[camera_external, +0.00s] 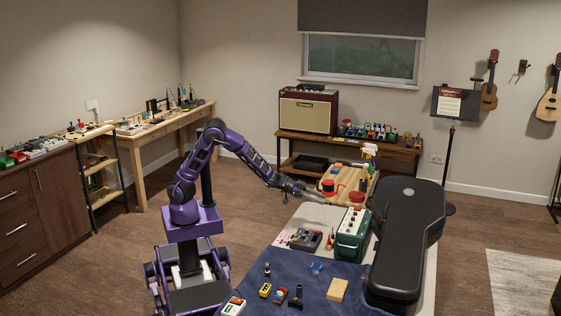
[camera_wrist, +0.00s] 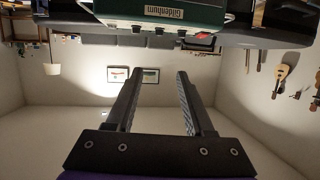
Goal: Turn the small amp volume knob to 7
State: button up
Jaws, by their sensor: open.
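The small amp (camera_external: 352,232) is a green box with a pale front, on the table left of a black guitar case. In the wrist view the green amp (camera_wrist: 118,14) fills part of the top edge, with a nameplate and a row of small dark knobs (camera_wrist: 158,31). I cannot read any knob's setting. My gripper (camera_external: 320,198) is at the end of my outstretched arm, above and left of the amp in the external view. Its two fingers (camera_wrist: 158,73) are apart and empty in the wrist view, not touching the amp.
The black guitar case (camera_external: 408,235) lies close along the amp's right side. A grey pedal unit (camera_external: 308,240) sits left of it. A blue cloth (camera_external: 345,300) with small tools covers the near table. A red-brown larger amp (camera_external: 308,110) stands on a far shelf.

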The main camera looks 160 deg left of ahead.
jog(key=d+n+g, duration=0.1)
jog(key=d, duration=0.2)
send_near(347, 219)
jog(key=w+a, duration=0.3)
jog(key=a, duration=0.2)
jog(key=w+a+f+b, duration=0.1)
jog(key=w+a, duration=0.1)
jog(key=shift+w+a, duration=0.4)
grip_shut()
